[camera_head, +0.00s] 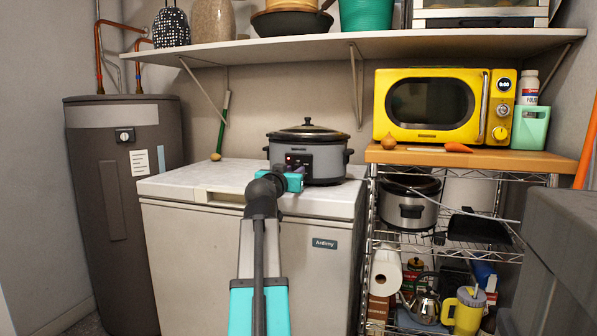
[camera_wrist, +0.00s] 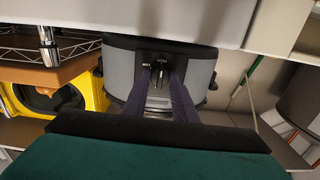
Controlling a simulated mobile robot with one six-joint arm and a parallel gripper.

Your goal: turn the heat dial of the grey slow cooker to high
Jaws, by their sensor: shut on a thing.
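The grey slow cooker (camera_head: 327,165) stands upright on the white chest freezer, with its dark lid (camera_head: 309,132) on. My gripper (camera_head: 297,169) is at the cooker's front, over its dark control panel, and hides part of it. In the wrist view, which is upside down, the cooker (camera_wrist: 198,75) shows with its black panel facing me. The two dark fingers of my gripper (camera_wrist: 162,82) are closed around the small heat dial (camera_wrist: 160,70) on that panel. White markings sit around the dial, but they are too small to read, and I cannot tell its setting.
The chest freezer (camera_head: 165,187) fills the middle. A shelf (camera_head: 300,48) with pots hangs above. To the right, a wire rack holds a yellow microwave (camera_head: 430,105) and, below it, another cooker (camera_head: 398,208). A dark water heater (camera_head: 120,210) stands left.

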